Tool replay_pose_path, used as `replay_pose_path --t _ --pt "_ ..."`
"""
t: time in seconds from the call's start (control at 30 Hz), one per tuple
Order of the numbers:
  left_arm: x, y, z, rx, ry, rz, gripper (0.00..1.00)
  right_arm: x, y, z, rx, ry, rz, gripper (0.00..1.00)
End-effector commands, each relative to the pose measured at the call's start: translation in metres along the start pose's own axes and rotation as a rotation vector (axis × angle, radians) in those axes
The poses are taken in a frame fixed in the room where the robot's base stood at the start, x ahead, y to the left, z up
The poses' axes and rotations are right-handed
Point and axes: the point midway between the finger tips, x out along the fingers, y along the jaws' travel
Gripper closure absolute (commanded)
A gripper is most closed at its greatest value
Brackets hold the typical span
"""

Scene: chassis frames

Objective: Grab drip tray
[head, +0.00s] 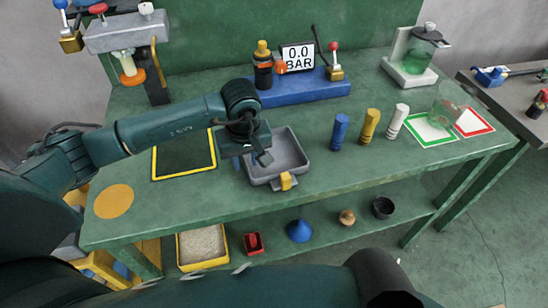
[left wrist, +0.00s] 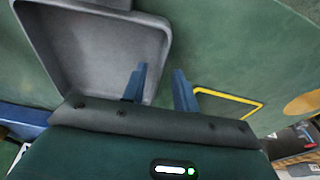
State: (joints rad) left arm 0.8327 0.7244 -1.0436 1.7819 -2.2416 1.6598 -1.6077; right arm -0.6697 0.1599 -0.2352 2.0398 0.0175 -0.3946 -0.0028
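The drip tray is a grey, shallow, square tray (head: 290,160) with a yellow handle on its front side, lying on the green workbench. In the left wrist view the tray (left wrist: 95,50) fills the upper left. My left gripper (head: 249,162) is over the tray's left edge, pointing down. In the left wrist view its two blue fingers (left wrist: 159,72) are apart, one over the tray's inside and one outside the left wall. The wall runs between them; I cannot tell whether either touches it. My right gripper is out of view.
A yellow-framed dark square (head: 184,175) lies left of the tray. A blue base (head: 300,90) with a gauge stands behind it. Blue (head: 339,132), yellow (head: 369,126) and white (head: 397,122) cylinders stand to the right. Bins and small parts sit on the lower shelf (head: 350,232).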

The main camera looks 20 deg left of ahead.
Motion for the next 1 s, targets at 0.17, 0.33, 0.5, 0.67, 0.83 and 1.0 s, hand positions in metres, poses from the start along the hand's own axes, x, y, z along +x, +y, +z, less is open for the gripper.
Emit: replay_pose_path --t 0.17,0.33,0.5,0.67,0.83,1.0 --pt "0.0032 0.0002 -0.0002 0.0 0.001 0.0 0.71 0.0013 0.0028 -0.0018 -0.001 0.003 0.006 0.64" --pt "0.0029 0.0003 -0.0001 0.0 0.001 0.001 0.77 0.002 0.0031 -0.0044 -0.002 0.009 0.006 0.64" --pt "0.0027 0.0003 -0.0001 0.0 0.001 0.001 0.91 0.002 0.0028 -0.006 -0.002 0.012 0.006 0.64" --pt "0.0026 0.0003 -0.0001 0.0 0.001 0.001 1.0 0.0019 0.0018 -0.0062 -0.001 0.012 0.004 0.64" --pt "0.0026 0.0003 -0.0001 -0.001 0.001 0.001 1.0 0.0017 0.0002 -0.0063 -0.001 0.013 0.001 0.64" --pt "0.0021 0.0005 -0.0004 -0.001 0.001 0.002 1.0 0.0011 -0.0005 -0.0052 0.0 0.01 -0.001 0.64"
